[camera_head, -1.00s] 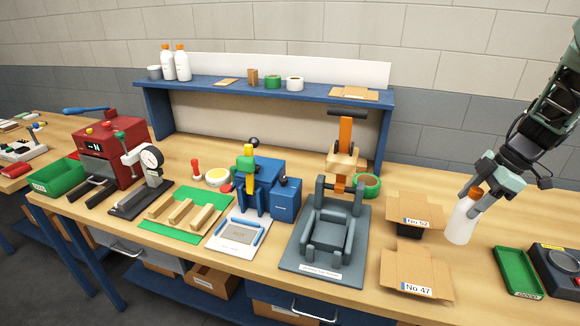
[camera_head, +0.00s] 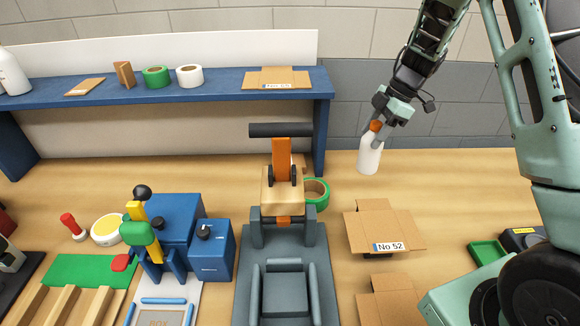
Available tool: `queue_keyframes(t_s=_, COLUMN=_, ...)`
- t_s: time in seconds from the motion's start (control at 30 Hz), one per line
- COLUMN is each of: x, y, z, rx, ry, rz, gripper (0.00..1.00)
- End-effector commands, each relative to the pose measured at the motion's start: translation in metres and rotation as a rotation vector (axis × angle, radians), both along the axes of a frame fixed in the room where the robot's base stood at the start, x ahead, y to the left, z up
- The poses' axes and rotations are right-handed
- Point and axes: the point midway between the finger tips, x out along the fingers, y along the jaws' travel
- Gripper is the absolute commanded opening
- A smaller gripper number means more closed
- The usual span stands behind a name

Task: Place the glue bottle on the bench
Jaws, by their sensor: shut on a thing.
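The glue bottle (camera_head: 370,153) is white with an orange cap. It is upright at the back right of the wooden bench (camera_head: 460,178), right of the shelf's end post. My gripper (camera_head: 378,129) is shut on it near the cap. The bottle's base appears at or just above the bench top; I cannot tell whether it touches.
An open carton marked No 52 (camera_head: 384,230) stands in front of the bottle, with another carton (camera_head: 388,302) nearer. A green tape roll (camera_head: 316,192) and a grey press fixture (camera_head: 285,285) are to the left. A green tray (camera_head: 487,252) is at right. Bare bench surrounds the bottle.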

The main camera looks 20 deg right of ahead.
Motion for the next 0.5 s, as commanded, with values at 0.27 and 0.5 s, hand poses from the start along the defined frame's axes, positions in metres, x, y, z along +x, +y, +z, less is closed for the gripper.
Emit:
queue_keyframes(t_s=0.27, x=-0.001, y=-0.001, z=-0.031, rx=0.002, ry=0.004, rz=-0.003, gripper=0.02)
queue_keyframes(t_s=0.5, x=0.000, y=0.000, z=-0.061, rx=0.000, ry=0.000, rz=0.000, gripper=0.02)
